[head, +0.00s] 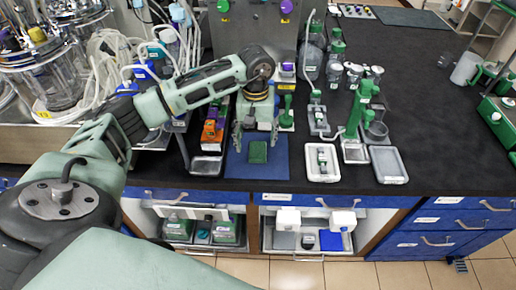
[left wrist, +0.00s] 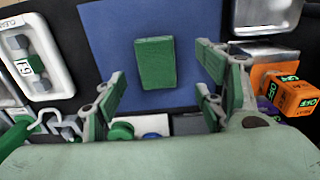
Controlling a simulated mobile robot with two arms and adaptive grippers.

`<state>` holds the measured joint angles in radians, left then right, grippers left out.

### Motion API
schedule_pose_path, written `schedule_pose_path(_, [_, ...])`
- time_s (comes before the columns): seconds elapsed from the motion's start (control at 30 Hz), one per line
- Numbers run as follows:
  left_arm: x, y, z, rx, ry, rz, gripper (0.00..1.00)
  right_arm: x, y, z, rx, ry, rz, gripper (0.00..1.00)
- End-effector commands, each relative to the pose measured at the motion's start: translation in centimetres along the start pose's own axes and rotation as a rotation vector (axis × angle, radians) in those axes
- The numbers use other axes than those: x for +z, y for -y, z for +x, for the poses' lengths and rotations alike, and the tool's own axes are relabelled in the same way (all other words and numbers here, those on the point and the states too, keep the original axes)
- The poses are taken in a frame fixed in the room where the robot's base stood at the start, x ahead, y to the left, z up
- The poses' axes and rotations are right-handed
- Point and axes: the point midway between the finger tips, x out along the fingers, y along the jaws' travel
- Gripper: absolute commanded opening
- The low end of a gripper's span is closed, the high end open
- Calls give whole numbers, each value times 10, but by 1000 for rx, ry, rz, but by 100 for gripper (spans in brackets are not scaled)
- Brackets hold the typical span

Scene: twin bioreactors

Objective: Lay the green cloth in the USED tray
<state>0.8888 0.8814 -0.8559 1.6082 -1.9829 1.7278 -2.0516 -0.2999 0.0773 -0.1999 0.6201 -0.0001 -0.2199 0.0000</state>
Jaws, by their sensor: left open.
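The green cloth (head: 258,152) lies as a small folded rectangle on a blue mat (head: 237,170) near the bench's front edge. It also shows in the left wrist view (left wrist: 155,63), flat on the mat. My left gripper (head: 256,138) is open and empty above the mat, its fingers spread to either side just behind the cloth, not touching it. I cannot read a USED label on any tray. An empty metal tray (head: 206,166) is left of the mat, and an empty grey tray (head: 388,165) is far right. My right gripper is not in view.
A white tray (head: 313,176) holding a small labelled fitting is right of the mat. Orange and dark devices (head: 212,131) stand behind the metal tray. Green stands (head: 357,110) and bottles (head: 335,60) stand behind on the right. Open black bench (head: 440,110) lies farther right.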

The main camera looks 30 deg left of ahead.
Motion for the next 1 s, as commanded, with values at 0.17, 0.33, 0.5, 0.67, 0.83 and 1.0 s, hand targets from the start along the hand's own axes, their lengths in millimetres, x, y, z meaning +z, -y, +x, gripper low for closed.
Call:
schedule_pose_path(0.17, [-5, -6, 25, -2, 5, -1, 65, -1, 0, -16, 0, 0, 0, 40])
schedule_pose_path(0.33, [-6, -6, 41, 0, 1, 0, 65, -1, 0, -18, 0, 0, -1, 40])
schedule_pose_path(0.5, [-6, -6, 43, 0, 0, 1, 65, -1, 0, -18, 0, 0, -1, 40])
schedule_pose_path(0.67, [-6, -6, 43, 0, 0, 0, 56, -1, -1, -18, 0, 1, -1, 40])
schedule_pose_path(0.83, [-6, -5, 42, 0, 0, 0, 41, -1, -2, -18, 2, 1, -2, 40])
schedule_pose_path(1.0, [-6, -5, 42, 0, 0, 0, 26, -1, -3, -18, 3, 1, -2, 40])
